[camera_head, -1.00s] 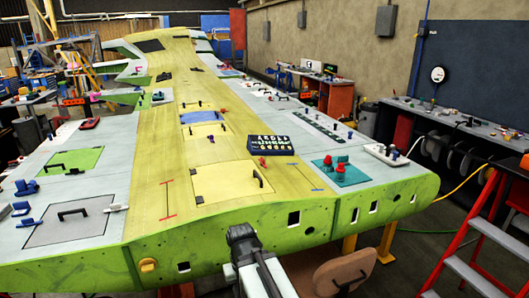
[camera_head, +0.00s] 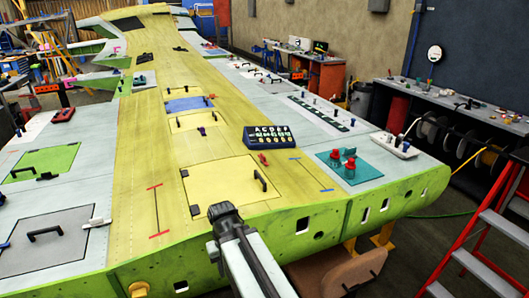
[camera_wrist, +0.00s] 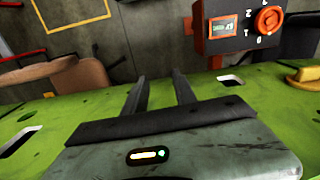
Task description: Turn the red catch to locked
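A small red piece (camera_head: 263,159) sits on the yellow-green wing skin just in front of the black lettered panel (camera_head: 270,137); it is too small to tell if it is the catch or how it is turned. Two red knobs (camera_head: 350,168) stand on a teal plate (camera_head: 332,176) to its right. My gripper (camera_head: 224,212) is at the wing's near edge, apart from these red parts. In the wrist view my gripper (camera_wrist: 160,90) has its two dark fingers apart with nothing between them. A red dial (camera_wrist: 268,20) with numbers is on a box beyond them.
The green wing edge (camera_wrist: 230,90) runs across the wrist view, with a yellow knob (camera_wrist: 305,75) at right. A yellow panel with a black handle (camera_head: 230,185) lies beyond my gripper. A red stepladder (camera_head: 480,230) stands at the right.

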